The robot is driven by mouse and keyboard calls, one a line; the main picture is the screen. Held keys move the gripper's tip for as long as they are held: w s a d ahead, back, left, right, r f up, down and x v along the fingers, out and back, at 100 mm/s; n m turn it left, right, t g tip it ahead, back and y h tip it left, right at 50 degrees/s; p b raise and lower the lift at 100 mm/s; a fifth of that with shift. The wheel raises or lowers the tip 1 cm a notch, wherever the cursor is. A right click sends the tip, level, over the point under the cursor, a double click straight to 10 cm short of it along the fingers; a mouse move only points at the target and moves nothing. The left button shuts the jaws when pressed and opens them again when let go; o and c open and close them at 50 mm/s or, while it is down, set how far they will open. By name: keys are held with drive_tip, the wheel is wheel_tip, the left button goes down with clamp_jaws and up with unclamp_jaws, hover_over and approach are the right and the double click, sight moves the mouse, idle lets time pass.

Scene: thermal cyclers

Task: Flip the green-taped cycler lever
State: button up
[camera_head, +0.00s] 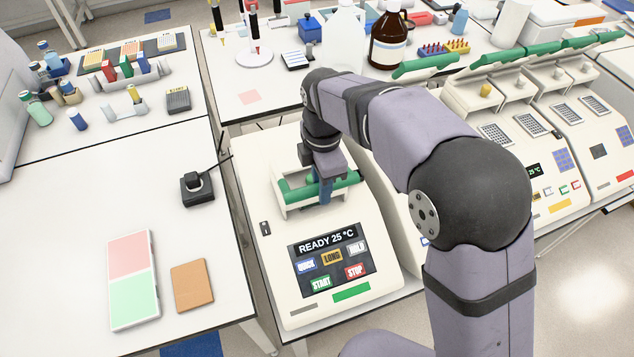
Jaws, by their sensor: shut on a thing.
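The green-taped cycler (276,250) is the white machine in the middle, with a green strip (351,292) on its front and a display reading READY 25 °C. Its lever (297,192) is a green bar across the white lid bracket at the rear of the machine. My gripper (325,188) reaches down from above onto the middle of the lever and is shut on it. The gripper and wrist hide part of the bar, and the exact contact is hard to see.
Another cycler (409,232) stands close on the right, mostly behind my arm. Further right, cyclers with yellow (560,206) and red (626,177) strips have raised green-edged lids. A brown bottle (388,40) stands behind. A black block (197,189) lies on the left table, which has clear room.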

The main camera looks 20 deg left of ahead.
drive_tip(key=shift+w+r, duration=0.1)
drive_tip(key=shift+r, duration=0.1)
drive_tip(key=shift+w+a+r+p, duration=0.25)
drive_tip(key=shift+r+p, duration=0.35)
drive_tip(key=shift+p, duration=0.25)
drive_tip(key=shift+w+a+r+p, duration=0.2)
drive_tip(key=shift+r+p, duration=0.35)
drive_tip(key=shift+p, duration=0.3)
drive_tip(key=shift+a+r, duration=0.1)
drive_tip(key=shift+r, duration=0.05)
drive_tip(key=shift+r+p, duration=0.1)
drive_tip(key=shift+p, duration=0.2)
drive_tip(key=shift+w+a+r+p, duration=0.2)
drive_tip(key=shift+w+a+r, duration=0.15)
drive_tip(key=shift+r, duration=0.25)
drive_tip(key=shift+w+a+r+p, duration=0.15)
drive_tip(key=shift+w+a+r, duration=0.2)
drive_tip(key=shift+r, duration=0.25)
drive_tip(key=shift+w+a+r, duration=0.85)
drive_tip(key=shift+w+r, duration=0.05)
drive_tip(key=shift+r, duration=0.15)
